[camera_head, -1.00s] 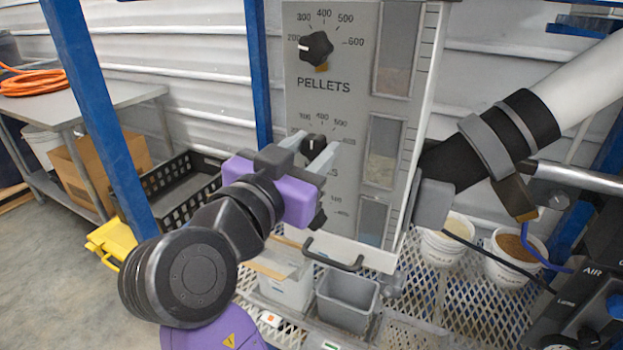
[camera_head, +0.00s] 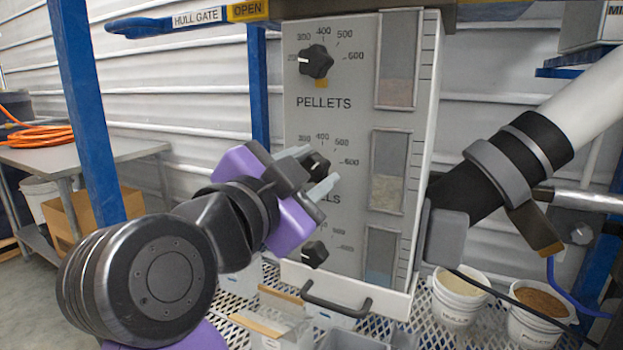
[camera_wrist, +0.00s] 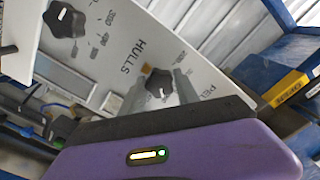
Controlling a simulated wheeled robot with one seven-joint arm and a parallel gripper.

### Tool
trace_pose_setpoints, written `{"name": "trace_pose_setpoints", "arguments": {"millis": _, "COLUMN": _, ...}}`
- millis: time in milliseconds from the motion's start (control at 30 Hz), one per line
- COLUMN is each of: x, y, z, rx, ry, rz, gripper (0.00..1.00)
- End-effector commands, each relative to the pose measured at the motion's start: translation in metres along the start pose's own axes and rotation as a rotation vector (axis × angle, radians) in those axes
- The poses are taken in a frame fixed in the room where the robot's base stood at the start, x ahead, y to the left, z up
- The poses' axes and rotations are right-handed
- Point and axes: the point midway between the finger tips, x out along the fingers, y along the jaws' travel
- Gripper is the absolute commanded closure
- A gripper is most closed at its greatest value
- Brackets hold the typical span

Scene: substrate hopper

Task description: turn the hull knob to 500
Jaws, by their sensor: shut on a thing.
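The hull knob (camera_head: 317,165) is the black middle knob on the grey hopper panel (camera_head: 340,108). My gripper (camera_head: 312,168) is shut on it, with its pale fingers on either side and its purple body rolled clockwise. In the wrist view the hull knob (camera_wrist: 159,83) sits between the two fingers (camera_wrist: 157,88), beside the HULLS label (camera_wrist: 130,57). A white mark shows on its face; which number it points at I cannot tell.
The PELLETS knob (camera_head: 316,62) above has its white mark turned left, near 200. A third black knob (camera_head: 315,253) sits below, close to my gripper. A HULL GATE handle (camera_head: 190,18) crosses the top left. A drawer handle (camera_head: 335,301) and buckets (camera_head: 460,300) are lower down.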

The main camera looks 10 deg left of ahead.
Motion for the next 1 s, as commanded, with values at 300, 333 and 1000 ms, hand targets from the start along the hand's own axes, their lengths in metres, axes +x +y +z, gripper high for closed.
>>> {"name": "trace_pose_setpoints", "arguments": {"millis": 300, "x": 0.000, "y": 0.001, "z": 0.001, "rx": 0.005, "ry": -0.002, "rz": 0.002, "gripper": 1.00}}
{"name": "trace_pose_setpoints", "arguments": {"millis": 333, "x": 0.000, "y": 0.001, "z": 0.001, "rx": 0.005, "ry": -0.002, "rz": 0.002, "gripper": 1.00}}
{"name": "trace_pose_setpoints", "arguments": {"millis": 1000, "x": -0.015, "y": -0.001, "z": 0.001, "rx": 0.005, "ry": -0.001, "rz": -0.003, "gripper": 0.41}}
